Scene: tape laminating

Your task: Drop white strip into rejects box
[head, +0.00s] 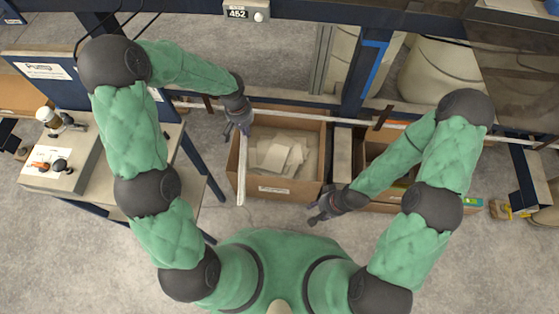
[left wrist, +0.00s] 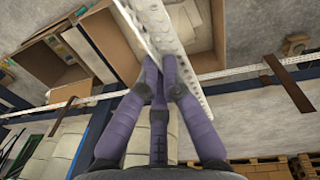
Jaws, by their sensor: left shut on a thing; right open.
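My left gripper (head: 238,128) is shut on a white strip (head: 242,175), which reaches toward the picture's bottom along the left wall of a cardboard box. In the left wrist view the gripper's fingers (left wrist: 163,80) close on the strip (left wrist: 152,22), which has small holes. The open box (head: 309,186) has loose white pieces inside and a front label too small to read. It appears to be the rejects box. The strip's height above the box's left rim is hard to tell. My right gripper (head: 319,212) is open and empty, at the box's lower right.
A second cardboard box (head: 376,203) stands to the right, partly behind my right arm. A long white rail (head: 300,118) runs behind the boxes. A table (head: 85,180) with a small device stands at left. Bare floor (head: 270,215) lies in front of the box.

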